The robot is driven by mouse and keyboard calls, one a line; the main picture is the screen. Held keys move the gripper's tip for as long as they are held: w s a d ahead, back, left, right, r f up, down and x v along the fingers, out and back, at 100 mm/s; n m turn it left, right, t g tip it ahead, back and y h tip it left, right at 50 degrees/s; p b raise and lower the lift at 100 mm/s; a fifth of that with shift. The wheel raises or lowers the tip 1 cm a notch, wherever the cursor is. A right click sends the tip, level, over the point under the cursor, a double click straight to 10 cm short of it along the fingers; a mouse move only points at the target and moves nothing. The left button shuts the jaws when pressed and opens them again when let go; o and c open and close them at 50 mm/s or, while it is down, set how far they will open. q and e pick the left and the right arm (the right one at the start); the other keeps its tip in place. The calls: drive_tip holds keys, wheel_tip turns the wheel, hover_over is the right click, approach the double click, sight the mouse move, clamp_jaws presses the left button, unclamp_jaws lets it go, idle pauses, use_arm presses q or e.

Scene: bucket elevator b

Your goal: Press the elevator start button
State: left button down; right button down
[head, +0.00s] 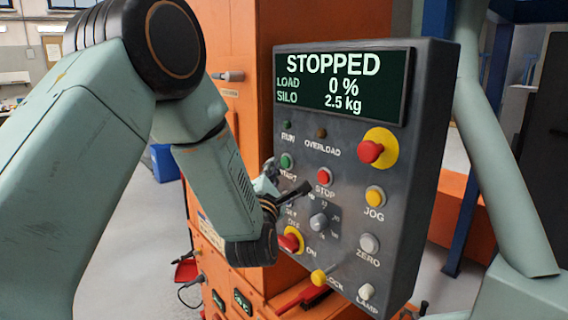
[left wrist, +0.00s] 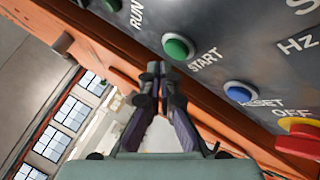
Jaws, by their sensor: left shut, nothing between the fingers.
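The control panel (head: 390,210) shows STOPPED, a load of 0 % and a silo weight of 2.5 kg. The green START button (head: 286,160) is on its left side, below the RUN lamp. It also shows in the left wrist view (left wrist: 178,46), next to its label. My left gripper (head: 270,170) is shut and empty beside the panel's left edge. In the left wrist view its closed fingertips (left wrist: 155,72) are just below the START button in the picture, and a gap shows between them. My right gripper is not in view.
Near START are the red STOP button (head: 323,176), a blue RESET button (left wrist: 239,92) and a red-yellow ON/OFF switch (head: 290,242). A red-yellow emergency knob (head: 373,151) is further right. The orange cabinet (head: 255,90) stands behind the panel.

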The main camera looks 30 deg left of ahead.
use_arm(q)
drive_tip(key=shift+w+d, duration=0.1)
drive_tip(key=shift+w, duration=0.1)
drive_tip(key=shift+w+b, duration=0.2)
drive_tip(key=shift+b, duration=0.2)
drive_tip(key=shift+w+d, duration=0.25)
drive_tip(key=shift+w, duration=0.15)
idle(0.9)
drive_tip(key=shift+s+a+b, duration=0.35)
drive_tip(key=shift+s, duration=0.45)
drive_tip(key=shift+s+a, duration=0.3)
drive_tip(key=shift+s, duration=0.45)
drive_tip(key=shift+s+a, duration=0.35)
drive_tip(key=shift+s, duration=0.45)
drive_tip(key=shift+s+a, duration=0.3)
drive_tip(key=shift+s, duration=0.45)
